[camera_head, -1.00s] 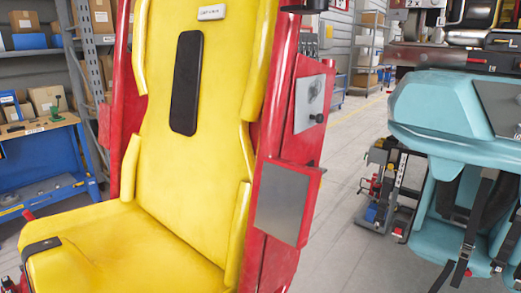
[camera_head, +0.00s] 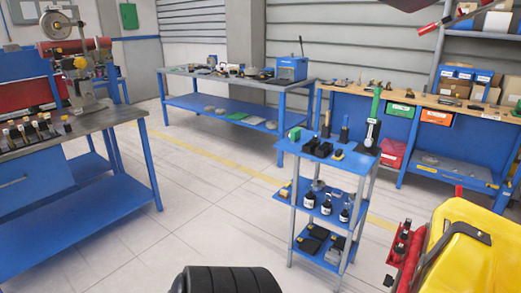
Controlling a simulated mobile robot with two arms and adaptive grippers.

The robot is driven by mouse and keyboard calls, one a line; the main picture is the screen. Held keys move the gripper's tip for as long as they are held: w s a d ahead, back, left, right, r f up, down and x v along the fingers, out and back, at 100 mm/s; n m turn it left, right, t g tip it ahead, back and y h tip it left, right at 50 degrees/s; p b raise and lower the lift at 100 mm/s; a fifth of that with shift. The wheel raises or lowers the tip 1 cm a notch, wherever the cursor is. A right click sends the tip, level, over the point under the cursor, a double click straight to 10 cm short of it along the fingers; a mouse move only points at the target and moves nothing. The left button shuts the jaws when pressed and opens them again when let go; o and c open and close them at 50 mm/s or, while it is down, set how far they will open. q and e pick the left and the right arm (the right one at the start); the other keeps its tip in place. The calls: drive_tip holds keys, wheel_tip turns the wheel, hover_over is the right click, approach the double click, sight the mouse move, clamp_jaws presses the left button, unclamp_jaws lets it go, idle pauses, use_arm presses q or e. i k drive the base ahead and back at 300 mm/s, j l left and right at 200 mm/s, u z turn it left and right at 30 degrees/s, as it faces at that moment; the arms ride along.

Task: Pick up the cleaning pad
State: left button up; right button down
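I cannot tell for certain which thing is the cleaning pad. A small green block (camera_head: 295,133) stands at the back left of the top shelf of the blue cart (camera_head: 306,148). A flat green piece (camera_head: 237,115) lies on the lower shelf of the far workbench, among grey flat pieces. Dark flat items (camera_head: 309,246) lie on the cart's bottom shelf. Neither of my grippers is in view.
A blue workbench (camera_head: 105,118) stands at left, another (camera_head: 215,76) at the back. A wooden-topped bench (camera_head: 418,100) stands behind the cart. A yellow seat (camera_head: 460,245) is at lower right, black ribbed rollers (camera_head: 228,280) at bottom centre. The floor between is clear.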

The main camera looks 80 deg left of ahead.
sight(338, 155)
drive_tip(key=u, duration=1.9)
drive_tip(key=z, duration=2.15)
drive_tip(key=u, duration=2.15)
drive_tip(key=i+j+z, duration=0.1)
drive_tip(key=j+z, duration=0.15)
drive_tip(key=j, duration=0.45)
drive_tip(key=i+j+z, duration=0.65)
drive_tip(key=j+z, duration=0.2)
drive_tip(key=j, duration=0.15)
